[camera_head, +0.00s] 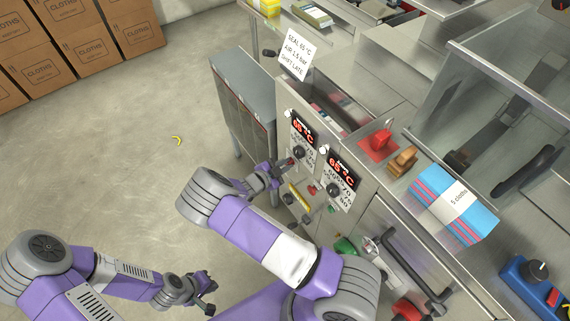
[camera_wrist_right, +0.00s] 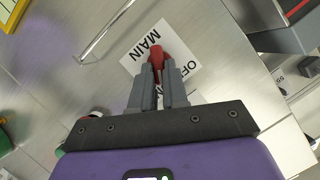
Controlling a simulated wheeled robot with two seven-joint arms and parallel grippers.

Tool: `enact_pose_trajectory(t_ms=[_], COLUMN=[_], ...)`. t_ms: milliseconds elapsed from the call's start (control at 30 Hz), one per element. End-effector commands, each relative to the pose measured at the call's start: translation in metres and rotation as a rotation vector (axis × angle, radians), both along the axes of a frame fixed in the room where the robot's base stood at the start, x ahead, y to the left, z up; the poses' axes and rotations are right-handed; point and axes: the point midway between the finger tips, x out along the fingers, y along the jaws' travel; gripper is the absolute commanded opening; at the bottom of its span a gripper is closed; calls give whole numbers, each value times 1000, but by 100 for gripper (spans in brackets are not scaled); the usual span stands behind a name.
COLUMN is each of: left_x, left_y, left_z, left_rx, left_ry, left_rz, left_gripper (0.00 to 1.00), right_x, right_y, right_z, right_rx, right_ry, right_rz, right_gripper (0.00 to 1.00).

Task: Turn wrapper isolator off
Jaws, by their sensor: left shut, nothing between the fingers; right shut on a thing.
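In the right wrist view a red isolator handle (camera_wrist_right: 156,50) stands on a white label (camera_wrist_right: 133,62) reading MAIN and OFF. My right gripper (camera_wrist_right: 160,72) is shut on the red handle, its fingers covering the lower part of the label. I cannot tell which position the handle points to. In the head view my right gripper (camera_head: 280,168) is at the left edge of the wrapper's control panel, and the handle is mostly hidden there. My left gripper (camera_head: 203,287) is shut and empty, low over the floor and away from the machine.
The panel carries two red 65 °C displays (camera_head: 303,126) with dials, and small buttons below.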

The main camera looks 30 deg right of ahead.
Motion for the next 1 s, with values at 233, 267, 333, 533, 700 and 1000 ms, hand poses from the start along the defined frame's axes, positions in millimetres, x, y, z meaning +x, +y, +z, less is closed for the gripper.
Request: enact_pose_trajectory(t_ms=[233,267,333,533,700,1000], left_x=[0,0,0,0,0,0], left_y=[0,0,0,0,0,0], left_z=[16,17,19,23,23,14], left_rx=[0,0,0,0,0,0], left_ry=[0,0,0,0,0,0], left_rz=[0,0,0,0,0,0], left_gripper=[0,0,0,0,0,0], right_x=[4,4,5,8,11,15], right_y=[-1,-1,-1,0,0,0], right_z=[4,4,4,3,2,-1], right_rx=[-13,-15,-21,-36,-50,-73], right_ry=[226,255,320,510,672,954], right_rz=[-5,-5,-5,-5,-4,-4], right_gripper=[0,0,0,0,0,0])
